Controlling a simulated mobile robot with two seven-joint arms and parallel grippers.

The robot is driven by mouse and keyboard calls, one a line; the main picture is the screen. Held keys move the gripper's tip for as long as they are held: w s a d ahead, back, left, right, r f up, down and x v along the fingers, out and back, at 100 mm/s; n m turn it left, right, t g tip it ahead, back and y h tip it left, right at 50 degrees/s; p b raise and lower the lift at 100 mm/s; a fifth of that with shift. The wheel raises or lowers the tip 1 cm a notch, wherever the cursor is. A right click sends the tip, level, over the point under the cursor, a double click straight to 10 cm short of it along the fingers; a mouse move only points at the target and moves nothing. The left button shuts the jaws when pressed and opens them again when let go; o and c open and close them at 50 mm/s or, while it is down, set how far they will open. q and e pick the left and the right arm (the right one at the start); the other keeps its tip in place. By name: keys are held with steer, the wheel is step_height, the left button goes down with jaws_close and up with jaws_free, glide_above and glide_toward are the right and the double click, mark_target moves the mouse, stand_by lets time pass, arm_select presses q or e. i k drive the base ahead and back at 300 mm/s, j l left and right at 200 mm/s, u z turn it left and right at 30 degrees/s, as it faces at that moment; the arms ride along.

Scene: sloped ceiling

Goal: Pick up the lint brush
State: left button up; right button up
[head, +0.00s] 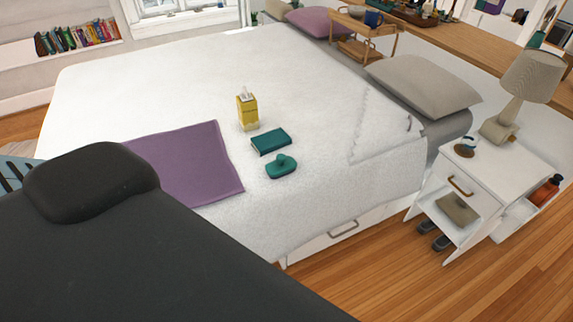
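A teal rounded object with a raised knob on top (282,167) lies on the white bed (310,210), near its front edge; it looks like the lint brush, though it is small in the picture. Just behind it, and apart from it, lies a flat teal block like a small book or case (270,141). Neither of my grippers shows in the head view, and nothing is seen touching the teal objects. A large dark part of my own body covers the lower left.
A yellow carton with a white top (247,110) stands behind the teal objects. A purple cloth (190,165) lies to their left. A grey pillow (425,85) is at the right. A white nightstand (480,180) with a lamp (522,90) stands beside the bed. Wooden floor is clear in front.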

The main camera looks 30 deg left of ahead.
mark_target(284, 166)
steer(key=k+j+z, duration=0.1)
steer(key=j, duration=0.2)
steer(key=k+j+z, duration=0.1)
steer(key=j, duration=0.2)
steer(key=k+j+z, duration=0.1)
steer(key=j, duration=0.15)
steer(key=k+j, duration=0.15)
steer(key=j, duration=0.25)
steer(key=k+j, duration=0.15)
steer(key=j, duration=0.25)
